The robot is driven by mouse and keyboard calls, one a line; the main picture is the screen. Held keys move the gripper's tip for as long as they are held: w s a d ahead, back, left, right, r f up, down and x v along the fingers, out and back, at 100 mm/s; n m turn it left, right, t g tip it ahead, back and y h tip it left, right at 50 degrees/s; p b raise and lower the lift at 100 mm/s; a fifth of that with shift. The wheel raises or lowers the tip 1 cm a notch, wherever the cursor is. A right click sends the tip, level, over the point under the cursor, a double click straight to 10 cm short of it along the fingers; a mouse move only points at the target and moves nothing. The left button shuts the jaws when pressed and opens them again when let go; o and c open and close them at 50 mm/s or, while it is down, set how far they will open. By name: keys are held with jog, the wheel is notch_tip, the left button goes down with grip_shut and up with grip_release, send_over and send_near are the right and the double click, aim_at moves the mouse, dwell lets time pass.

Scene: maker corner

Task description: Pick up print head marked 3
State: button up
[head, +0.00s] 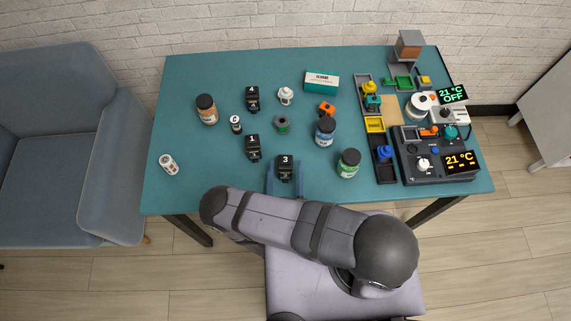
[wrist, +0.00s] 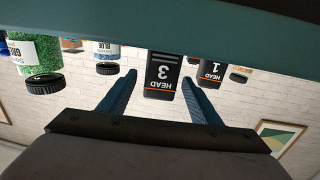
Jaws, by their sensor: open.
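The print head marked 3 (head: 285,168) is a black block with a white 3, standing near the front edge of the teal table. In the wrist view, which is upside down, the print head marked 3 (wrist: 162,76) lies between the tips of my two blue fingers. My gripper (head: 285,178) is open around it at the front; in the wrist view my gripper (wrist: 164,82) shows a gap on both sides of the print head. My arm comes in from the front.
Print head 1 (head: 253,147) stands close behind to the left, print head 4 (head: 252,98) farther back. A green jar (head: 348,163) and a blue jar (head: 325,131) stand to the right. A grey control console (head: 437,158) fills the right end. The front left of the table is mostly clear.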

jog(key=shift+w, duration=1.05)
jog(key=c, duration=1.3)
jog(key=shift+r+p, duration=0.15)
jog(key=shift+p, duration=0.2)
notch_tip(320, 180, up, 10)
jog(key=p, duration=0.8)
jog(key=shift+d, duration=0.1)
